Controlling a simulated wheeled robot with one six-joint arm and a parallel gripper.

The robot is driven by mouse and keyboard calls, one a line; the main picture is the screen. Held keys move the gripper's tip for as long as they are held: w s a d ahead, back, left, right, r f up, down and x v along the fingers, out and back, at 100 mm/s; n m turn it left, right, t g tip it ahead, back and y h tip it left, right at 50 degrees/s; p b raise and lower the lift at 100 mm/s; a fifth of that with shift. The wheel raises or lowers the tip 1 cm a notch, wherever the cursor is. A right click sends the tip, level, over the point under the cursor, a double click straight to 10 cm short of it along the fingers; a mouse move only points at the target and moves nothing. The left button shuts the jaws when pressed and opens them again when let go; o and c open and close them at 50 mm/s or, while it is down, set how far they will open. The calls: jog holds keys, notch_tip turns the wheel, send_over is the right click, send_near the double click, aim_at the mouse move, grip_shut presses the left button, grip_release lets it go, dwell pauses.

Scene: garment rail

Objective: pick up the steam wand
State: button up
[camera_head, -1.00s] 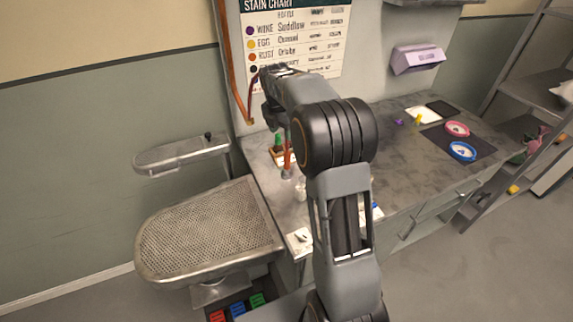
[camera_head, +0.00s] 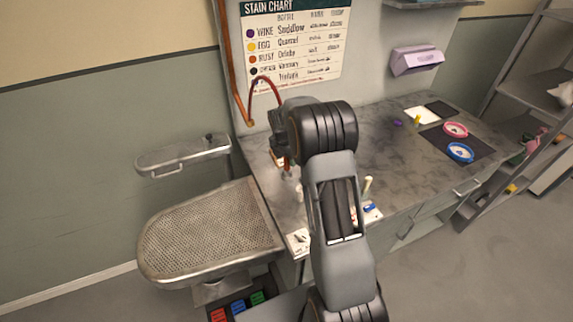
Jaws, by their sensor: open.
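The steam wand (camera_head: 287,163) appears as a thin copper-red upright piece at the left part of the counter. A dark red hose (camera_head: 265,79) arcs down towards it from the wall pipe side. My gripper (camera_head: 280,150) is open and points down at the wand. In this view it overlaps the wand's upper part, and my arm covers much of it. I cannot tell whether the fingers are around the wand or only in front of it.
A perforated pressing board (camera_head: 205,235) juts out at left. Small items stand near my arm. A stain chart (camera_head: 295,45) hangs behind.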

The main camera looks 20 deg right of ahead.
jog(key=shift+d+f, duration=0.1)
jog(key=shift+f, duration=0.4)
jog(key=shift+c, duration=0.4)
grip_shut()
jog(key=shift+r, duration=0.1)
jog(key=shift+w+r, duration=0.1)
jog(key=shift+r, duration=0.4)
notch_tip(320, 180, up, 2)
jog(key=shift+r+b, duration=0.2)
jog(key=shift+b, duration=0.1)
jog(key=s+d+r+b, duration=0.3)
jog(key=s+r, duration=0.6)
jog(key=s, duration=0.4)
jog(key=shift+s+d+r, duration=0.25)
jog(key=shift+s+d, duration=0.05)
jog(key=shift+s, duration=0.05)
